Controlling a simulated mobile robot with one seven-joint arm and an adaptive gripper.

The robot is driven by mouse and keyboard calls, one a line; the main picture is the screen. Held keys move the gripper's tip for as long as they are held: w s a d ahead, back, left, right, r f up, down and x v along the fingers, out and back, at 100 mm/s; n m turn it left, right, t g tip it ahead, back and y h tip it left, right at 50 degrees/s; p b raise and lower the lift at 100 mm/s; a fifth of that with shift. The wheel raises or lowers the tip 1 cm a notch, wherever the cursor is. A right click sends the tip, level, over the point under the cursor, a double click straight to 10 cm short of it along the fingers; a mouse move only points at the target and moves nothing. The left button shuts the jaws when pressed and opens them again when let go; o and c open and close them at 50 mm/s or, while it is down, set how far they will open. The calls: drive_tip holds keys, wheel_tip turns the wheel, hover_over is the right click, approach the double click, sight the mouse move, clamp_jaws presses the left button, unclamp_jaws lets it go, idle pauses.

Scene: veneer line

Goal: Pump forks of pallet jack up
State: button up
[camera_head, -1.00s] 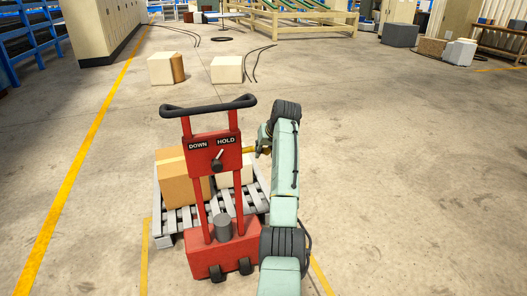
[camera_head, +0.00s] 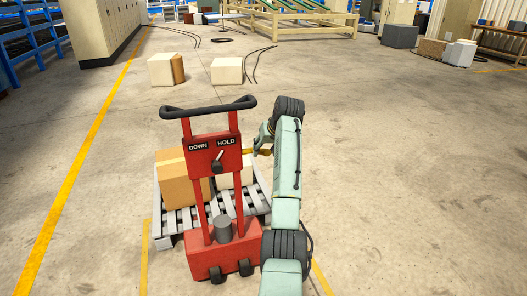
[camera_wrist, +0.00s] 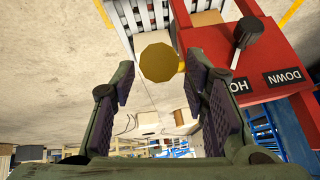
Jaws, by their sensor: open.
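The red pallet jack (camera_head: 208,195) stands upright with a black handlebar (camera_head: 210,107) on top. Its panel reads DOWN and HOLD, and a small black-knobbed lever (camera_head: 218,160) on it leans toward HOLD. In the wrist view the lever's knob (camera_wrist: 249,31) shows too, with the labels upside down. A yellow knob (camera_wrist: 158,63) sticks out from the panel's right side. My gripper (camera_wrist: 161,72) is open, its fingers on either side of the yellow knob, with visible gaps. In the head view my gripper (camera_head: 259,149) is beside the panel's right edge. The forks are hidden under the pallet.
A grey pallet (camera_head: 166,228) with a cardboard box (camera_head: 180,185) and a white box (camera_head: 228,178) lies behind the jack. Two loose boxes stand farther back, with black cables (camera_head: 252,65) on the floor. Open concrete lies to the right.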

drive_tip(key=v, duration=0.9)
drive_tip(key=shift+s+r, duration=0.3)
drive_tip(key=shift+d, duration=0.1)
